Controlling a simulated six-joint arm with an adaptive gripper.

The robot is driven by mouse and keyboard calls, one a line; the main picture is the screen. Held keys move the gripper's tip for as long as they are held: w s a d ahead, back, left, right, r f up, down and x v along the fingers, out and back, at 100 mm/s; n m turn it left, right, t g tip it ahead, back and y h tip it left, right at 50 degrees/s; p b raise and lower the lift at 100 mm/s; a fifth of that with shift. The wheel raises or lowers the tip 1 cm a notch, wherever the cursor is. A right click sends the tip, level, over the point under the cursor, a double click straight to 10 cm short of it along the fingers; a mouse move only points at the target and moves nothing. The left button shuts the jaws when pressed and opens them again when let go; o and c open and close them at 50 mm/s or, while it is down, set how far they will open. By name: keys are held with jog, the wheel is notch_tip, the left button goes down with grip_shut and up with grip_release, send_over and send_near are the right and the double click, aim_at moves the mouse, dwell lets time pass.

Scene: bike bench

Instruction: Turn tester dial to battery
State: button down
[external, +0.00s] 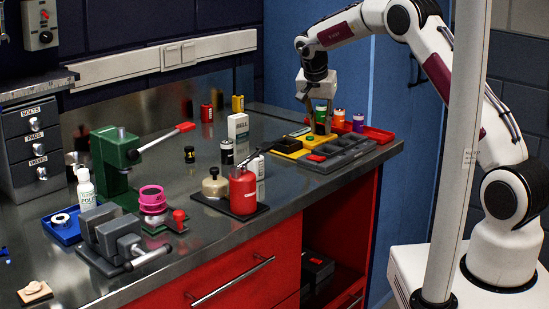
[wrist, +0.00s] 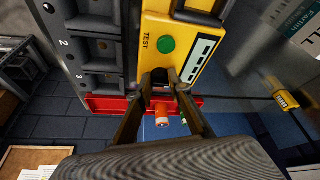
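The tester is a yellow box (external: 287,144) with a dark panel on the bench's right end, below my gripper. In the wrist view the yellow tester (wrist: 157,53) carries the word TEST, a green button and a white scale strip. My gripper (external: 318,129) points down at the tester. In the wrist view, its two fingertips (wrist: 171,82) stand apart with a small dark part between them, probably the dial (wrist: 161,75). The fingers hide most of it, so its setting and whether they grip it cannot be told.
A dark numbered tray (external: 343,153) lies beside the tester. A red tray (external: 371,132) holds upright colored batteries, with an orange one (wrist: 162,114) visible beyond my fingers. A white box (external: 238,127) and a red can (external: 243,190) stand to the left.

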jog(key=shift+m, duration=0.4)
jog(key=shift+w+a+m+g+h, duration=0.1)
jog(key=shift+m+g+h, duration=0.3)
jog(key=shift+m, duration=0.75)
jog(key=shift+w+a+m+g+h, duration=0.15)
jog(key=shift+m+h, duration=0.35)
jog(key=shift+m, duration=0.65)
jog(key=shift+m+g, duration=0.55)
jog(key=shift+m, duration=0.65)
jog(key=shift+m+g+h, duration=0.4)
jog(key=shift+m, duration=1)
jog(key=c, duration=1.9)
grip_release()
jog(key=shift+s+d+n+t+y, duration=0.15)
jog(key=shift+n+t, duration=0.25)
jog(key=shift+n, duration=0.7)
jog(key=shift+w+a+n+t+y, duration=0.15)
jog(key=shift+n+t, duration=0.25)
jog(key=shift+n, duration=0.7)
